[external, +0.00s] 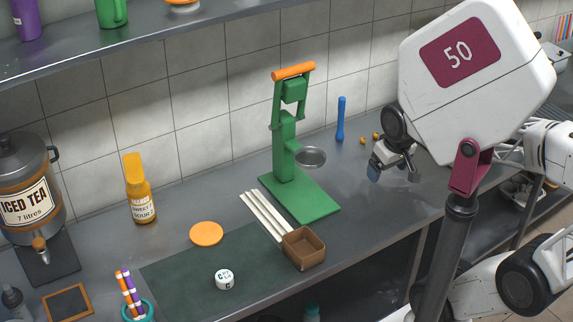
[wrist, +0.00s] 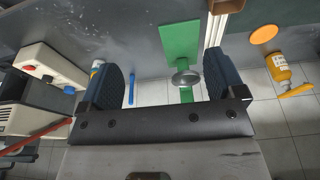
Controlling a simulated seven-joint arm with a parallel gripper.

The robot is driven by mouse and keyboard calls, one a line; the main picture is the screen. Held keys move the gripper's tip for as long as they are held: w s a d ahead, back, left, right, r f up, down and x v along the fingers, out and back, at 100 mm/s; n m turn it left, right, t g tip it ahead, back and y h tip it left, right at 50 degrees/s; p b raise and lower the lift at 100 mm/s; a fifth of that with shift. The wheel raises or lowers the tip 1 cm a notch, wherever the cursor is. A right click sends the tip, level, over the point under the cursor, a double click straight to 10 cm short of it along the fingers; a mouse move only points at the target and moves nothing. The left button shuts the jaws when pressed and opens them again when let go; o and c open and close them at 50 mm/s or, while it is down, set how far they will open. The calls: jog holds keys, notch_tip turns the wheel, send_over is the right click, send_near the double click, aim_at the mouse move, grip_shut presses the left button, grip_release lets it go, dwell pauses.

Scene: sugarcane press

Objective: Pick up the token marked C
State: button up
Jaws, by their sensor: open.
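The white token marked C (external: 224,280) is small and rounded, with dark letters on its top and side. It rests on the dark green mat (external: 182,290) at the front of the counter in the external view. It does not show in the wrist view. My gripper (external: 394,174) is above the right part of the counter, well to the right of the token and apart from it. In the wrist view, the two dark fingers of my gripper (wrist: 164,80) are spread wide with nothing between them that they touch.
A green press (external: 288,155) stands between my gripper and the mat. White sticks (external: 264,215) and a brown square box (external: 303,248) lie right of the token.

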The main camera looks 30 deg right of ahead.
jog(key=shift+c, duration=0.5)
jog(key=w+a+f+n, duration=0.3)
jog(key=w+a+n, duration=0.1)
jog(key=w+a, duration=0.4)
jog(key=n+g, duration=0.3)
jog(key=n, duration=0.8)
send_over(224, 277)
jog(key=f, duration=2)
jog(key=shift+w+d, duration=0.1)
jog(key=shift+d, duration=0.15)
jog(key=shift+a+f, duration=0.1)
jog(key=shift+a, duration=0.1)
